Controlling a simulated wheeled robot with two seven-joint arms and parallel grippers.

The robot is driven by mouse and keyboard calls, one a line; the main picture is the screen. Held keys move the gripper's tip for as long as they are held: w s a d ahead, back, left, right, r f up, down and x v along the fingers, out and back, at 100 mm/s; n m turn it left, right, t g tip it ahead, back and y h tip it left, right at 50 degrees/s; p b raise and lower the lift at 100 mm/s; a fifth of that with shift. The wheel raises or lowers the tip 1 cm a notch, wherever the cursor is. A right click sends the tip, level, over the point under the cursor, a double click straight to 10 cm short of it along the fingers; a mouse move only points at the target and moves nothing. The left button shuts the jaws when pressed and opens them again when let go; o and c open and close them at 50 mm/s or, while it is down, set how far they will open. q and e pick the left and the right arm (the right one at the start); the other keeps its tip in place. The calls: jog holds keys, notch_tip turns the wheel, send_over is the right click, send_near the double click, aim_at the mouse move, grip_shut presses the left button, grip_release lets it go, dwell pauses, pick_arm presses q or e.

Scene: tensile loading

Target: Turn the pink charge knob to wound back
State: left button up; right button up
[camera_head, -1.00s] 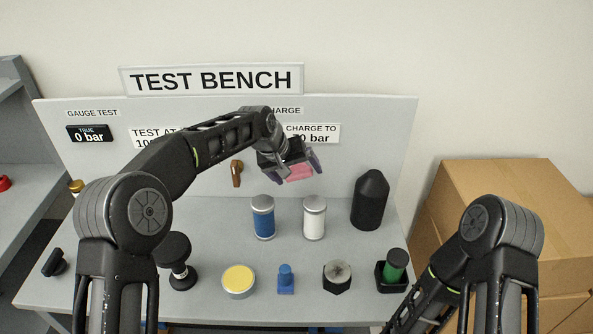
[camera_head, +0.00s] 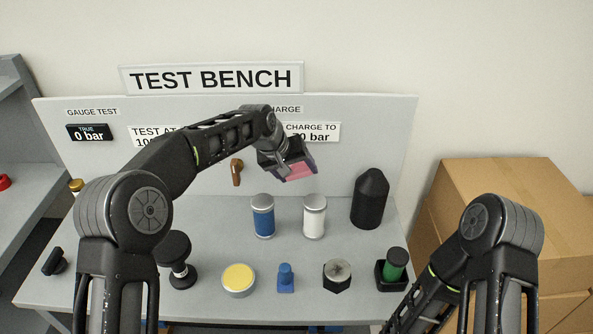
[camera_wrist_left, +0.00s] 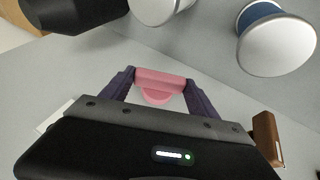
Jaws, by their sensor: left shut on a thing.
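The pink charge knob (camera_wrist_left: 159,84) is on the back panel of the bench, and in the head view a part of it (camera_head: 296,172) shows between the fingers. My left gripper (camera_head: 298,172) is at the panel, shut on the knob, with one finger at each end of its bar in the left wrist view (camera_wrist_left: 160,80). The knob's mount and any pointer marks are hidden by the gripper. My right arm (camera_head: 450,270) shows at the lower right, but its gripper is out of view.
A blue canister (camera_head: 263,218), a white canister (camera_head: 314,218) and a black bottle (camera_head: 370,200) stand below the gripper. A brown lever (camera_head: 237,173) sits on the panel to its left. Several small items line the front of the bench. Cardboard boxes (camera_head: 510,210) stand at right.

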pick_arm(q)
jog(key=shift+d+r+m+y+p, duration=0.15)
jog(key=shift+d+m+y+p, duration=0.15)
jog(key=shift+y+p, duration=0.8)
jog(key=shift+d+y, duration=0.1)
jog(key=shift+y, duration=0.6)
jog(key=shift+d+m+y, duration=0.15)
jog(key=shift+m+y, duration=0.25)
jog(key=shift+y, duration=1.1)
jog(key=o, duration=1.4)
jog(key=shift+c, duration=0.2)
